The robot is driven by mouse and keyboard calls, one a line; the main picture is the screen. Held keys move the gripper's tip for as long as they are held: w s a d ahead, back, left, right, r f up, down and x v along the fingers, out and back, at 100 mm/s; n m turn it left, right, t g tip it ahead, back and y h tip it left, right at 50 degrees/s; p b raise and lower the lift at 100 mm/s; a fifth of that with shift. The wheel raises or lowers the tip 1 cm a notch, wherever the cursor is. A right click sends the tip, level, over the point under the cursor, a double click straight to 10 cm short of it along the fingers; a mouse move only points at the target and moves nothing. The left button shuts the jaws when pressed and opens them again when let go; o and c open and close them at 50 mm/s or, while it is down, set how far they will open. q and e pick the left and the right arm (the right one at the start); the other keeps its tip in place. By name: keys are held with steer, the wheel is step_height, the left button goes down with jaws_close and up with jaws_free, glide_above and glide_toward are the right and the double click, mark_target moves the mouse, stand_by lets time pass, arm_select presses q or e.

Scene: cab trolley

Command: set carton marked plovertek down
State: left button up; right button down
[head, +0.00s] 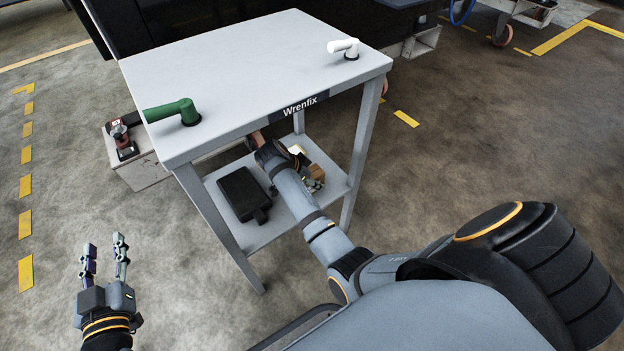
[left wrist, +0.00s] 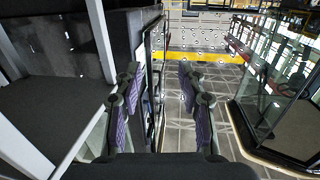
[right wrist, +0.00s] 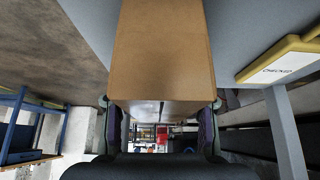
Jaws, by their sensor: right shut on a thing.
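The right wrist view shows a plain brown carton (right wrist: 163,52) between the fingers of my right gripper (right wrist: 160,122), which is shut on it. No plovertek marking shows on the faces in view. In the head view my right arm reaches under the top of the grey Wrenfix trolley (head: 250,65), above its lower shelf (head: 285,222). The trolley top and my arm hide most of that gripper and its load, so I cannot tell whether the carton touches the shelf. My left gripper (head: 104,246) is open and empty, left of the trolley and apart from it.
A black case (head: 240,193) lies on the shelf's left part. A small brown item (head: 317,172) shows right of my arm. A green handle (head: 178,111) and a white handle (head: 345,47) are on the trolley top. A pale box (head: 135,170) stands on the floor behind left.

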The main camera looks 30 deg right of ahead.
steer(key=c, duration=0.7)
jaws_free()
steer(key=shift+o, duration=0.2)
